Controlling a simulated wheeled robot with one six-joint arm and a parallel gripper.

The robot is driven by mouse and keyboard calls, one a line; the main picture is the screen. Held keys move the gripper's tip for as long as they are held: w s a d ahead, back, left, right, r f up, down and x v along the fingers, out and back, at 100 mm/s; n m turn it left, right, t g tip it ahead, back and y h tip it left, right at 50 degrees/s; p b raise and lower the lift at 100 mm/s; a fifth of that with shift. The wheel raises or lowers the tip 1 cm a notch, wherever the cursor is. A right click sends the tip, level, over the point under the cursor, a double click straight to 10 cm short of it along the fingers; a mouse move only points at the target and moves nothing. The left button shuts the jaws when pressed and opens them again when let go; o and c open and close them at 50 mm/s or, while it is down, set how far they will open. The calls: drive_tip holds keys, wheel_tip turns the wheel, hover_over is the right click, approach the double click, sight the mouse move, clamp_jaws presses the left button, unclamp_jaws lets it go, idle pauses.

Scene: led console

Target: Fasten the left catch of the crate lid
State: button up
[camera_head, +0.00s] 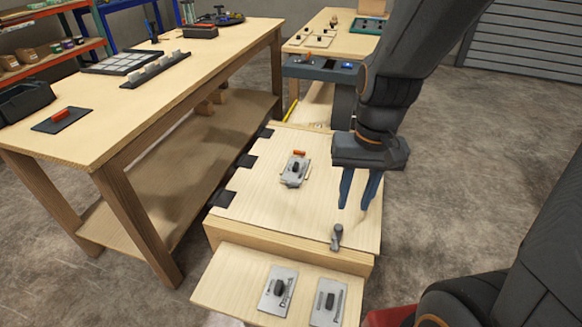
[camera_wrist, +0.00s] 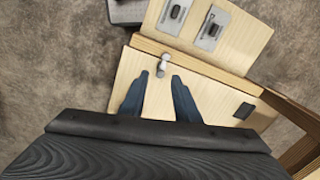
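The crate lid (camera_head: 255,205) is a pale wooden panel, lying flat and closed on the crate. A small grey metal fitting (camera_head: 337,238), probably a catch, sits at its front edge, right of the middle. It also shows in the wrist view (camera_wrist: 162,66), just beyond my fingertips. I cannot tell whether it is fastened, or whether it is the left one. My gripper (camera_head: 355,207) points down above the lid's right part, behind the fitting. Its two blue fingers are apart with nothing between them, as the wrist view (camera_wrist: 160,78) also shows.
A wooden board (camera_head: 225,288) in front of the crate carries two metal plates with dark knobs (camera_head: 278,289) (camera_head: 328,302). Another plate with a knob (camera_head: 295,170) and a red piece (camera_head: 299,153) are on the lid. A workbench (camera_head: 130,110) stands at left.

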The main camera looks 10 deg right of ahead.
drive_tip(key=w+a+m+y+p, duration=0.2)
drive_tip(key=w+a+m+p, duration=0.35)
drive_tip(key=w+m, duration=0.5)
drive_tip(key=m+t+y+p, duration=0.2)
drive_tip(key=m+p, duration=0.4)
drive_tip(key=m, duration=0.4)
approach(290, 183)
drive_tip(key=shift+h, duration=0.3)
drive_tip(key=shift+a+p+x, duration=0.2)
drive_tip(key=shift+p+x, duration=0.55)
drive_tip(key=shift+x, duration=2.9)
drive_tip(key=shift+r, duration=0.1)
clamp_jaws()
